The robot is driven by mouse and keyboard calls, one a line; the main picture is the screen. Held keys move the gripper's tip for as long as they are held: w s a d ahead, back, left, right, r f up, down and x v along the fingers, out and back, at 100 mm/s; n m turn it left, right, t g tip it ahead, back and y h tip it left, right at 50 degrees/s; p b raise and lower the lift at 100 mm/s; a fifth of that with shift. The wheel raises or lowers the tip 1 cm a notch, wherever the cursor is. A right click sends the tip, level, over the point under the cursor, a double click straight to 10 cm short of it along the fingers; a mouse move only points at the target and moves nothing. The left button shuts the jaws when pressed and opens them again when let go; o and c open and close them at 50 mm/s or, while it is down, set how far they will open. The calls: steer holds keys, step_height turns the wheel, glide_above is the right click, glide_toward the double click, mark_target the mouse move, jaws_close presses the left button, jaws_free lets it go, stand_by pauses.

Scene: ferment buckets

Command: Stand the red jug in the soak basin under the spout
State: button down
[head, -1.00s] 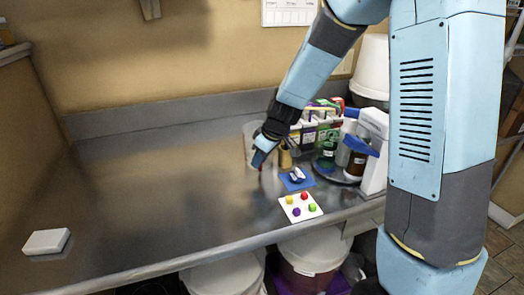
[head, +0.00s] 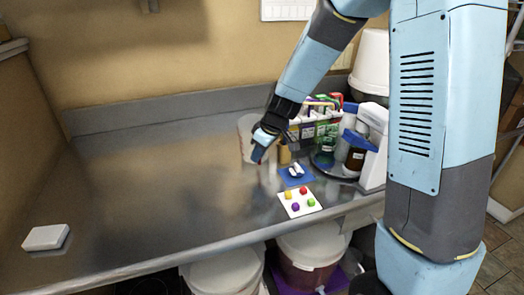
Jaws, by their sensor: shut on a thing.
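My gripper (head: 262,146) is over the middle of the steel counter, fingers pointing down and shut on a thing. Only a small reddish patch (head: 259,156) shows at the fingertips, and I cannot tell whether it is the red jug. A pale, cloudy container (head: 246,128) stands just behind and left of the gripper, partly covered by it. I cannot tell if they touch. No whole red jug, soak basin or spout can be made out. My arm hides part of the right side.
A white card (head: 289,211) with coloured pieces and a blue mat (head: 289,178) lie right of the gripper. Bottles (head: 355,158) and a white stand (head: 375,135) crowd the right. A white box (head: 46,237) lies far left. White buckets (head: 225,275) stand below.

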steer(key=shift+r, duration=0.45)
steer(key=s+d+r, duration=0.3)
steer(key=s+r, duration=0.3)
steer(key=s+d+r, duration=0.3)
steer(key=s+r, duration=0.2)
steer(key=s, duration=0.1)
steer(key=shift+s+d+r, duration=0.2)
steer(key=shift+d+r, duration=0.05)
steer(key=shift+r, duration=0.15)
steer(key=shift+d, duration=0.15)
steer(key=shift+w+d, duration=0.1)
steer(key=shift+d, duration=0.1)
